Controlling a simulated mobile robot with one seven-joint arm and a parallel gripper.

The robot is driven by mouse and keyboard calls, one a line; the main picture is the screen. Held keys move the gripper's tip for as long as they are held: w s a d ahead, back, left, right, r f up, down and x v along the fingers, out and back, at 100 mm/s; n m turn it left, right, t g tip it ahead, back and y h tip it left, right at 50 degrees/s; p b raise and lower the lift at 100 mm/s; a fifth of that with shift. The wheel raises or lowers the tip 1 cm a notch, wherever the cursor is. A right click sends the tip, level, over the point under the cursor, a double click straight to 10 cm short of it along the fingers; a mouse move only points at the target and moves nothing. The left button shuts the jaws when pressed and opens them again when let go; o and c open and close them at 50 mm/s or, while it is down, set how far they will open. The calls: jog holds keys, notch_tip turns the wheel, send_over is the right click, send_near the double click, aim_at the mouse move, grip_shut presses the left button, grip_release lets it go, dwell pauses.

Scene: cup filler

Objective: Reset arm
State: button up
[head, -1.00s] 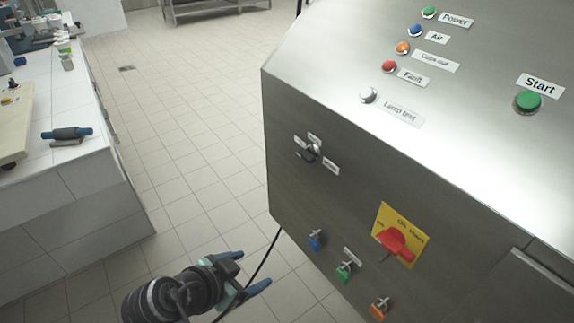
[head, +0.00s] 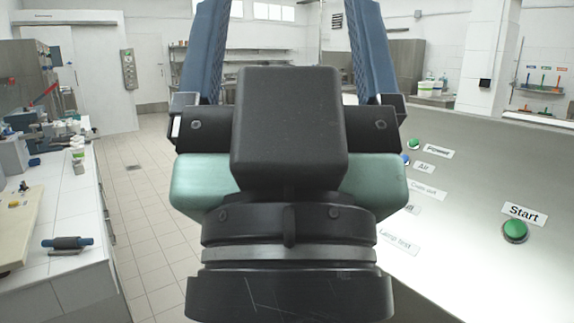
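My gripper (head: 288,40) is close in front of the head camera and fills the middle of the view. Its two blue fingers point up and away and stand wide apart, with nothing between them. The steel machine panel (head: 470,270) is at the right. Its green Start button (head: 514,230) and the Power and Air labels show. My gripper and wrist hide part of the panel's left side, including some of the small buttons. The panel's lower front with its switches is out of view.
A white-tiled counter (head: 75,275) runs along the left, with a dark roller (head: 67,243) and several items on it. Tiled floor (head: 150,215) lies open between the counter and the machine.

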notch_tip(320, 180, up, 14)
jog(key=p, duration=1.1)
jog(key=shift+w+p, duration=0.15)
jog(key=shift+p, duration=0.15)
jog(key=shift+a, duration=0.1)
